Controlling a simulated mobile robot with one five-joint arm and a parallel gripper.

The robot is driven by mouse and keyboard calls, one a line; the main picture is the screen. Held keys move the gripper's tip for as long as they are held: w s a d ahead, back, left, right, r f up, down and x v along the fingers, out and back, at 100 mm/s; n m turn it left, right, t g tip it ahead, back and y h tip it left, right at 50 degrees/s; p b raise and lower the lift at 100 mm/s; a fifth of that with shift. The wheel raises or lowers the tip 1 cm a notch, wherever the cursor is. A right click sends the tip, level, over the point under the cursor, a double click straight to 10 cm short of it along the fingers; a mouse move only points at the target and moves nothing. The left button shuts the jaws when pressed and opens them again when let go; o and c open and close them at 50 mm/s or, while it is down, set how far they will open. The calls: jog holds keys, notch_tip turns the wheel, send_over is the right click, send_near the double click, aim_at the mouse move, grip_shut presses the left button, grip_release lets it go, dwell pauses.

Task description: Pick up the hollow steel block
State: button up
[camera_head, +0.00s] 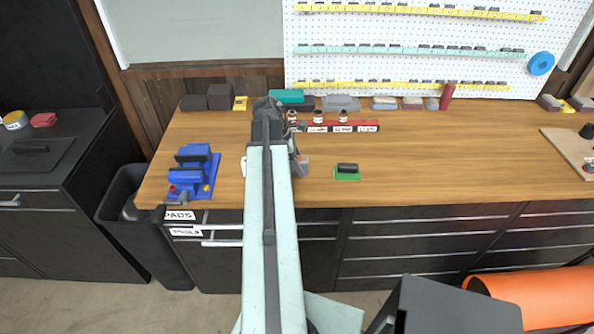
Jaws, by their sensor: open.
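My arm reaches forward over the wooden workbench (420,150). My gripper (296,152) is at its far end, small and partly hidden by the arm, with its jaws open. A small grey block (301,166) shows at the arm's right side, just below the gripper. It may be the hollow steel block, but its hollow cannot be made out. I cannot tell whether the gripper touches it. A pale thing shows at the arm's left edge, mostly hidden.
A blue vise (193,172) stands at the bench's left. A dark cylinder on a green base (347,176) lies right of the arm. Small bottles and a red labelled strip (368,126) are behind. Blocks line the pegboard (420,70). The bench's right middle is clear.

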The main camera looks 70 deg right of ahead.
jog(key=shift+r, duration=0.1)
grip_shut()
jog(key=shift+r, duration=0.1)
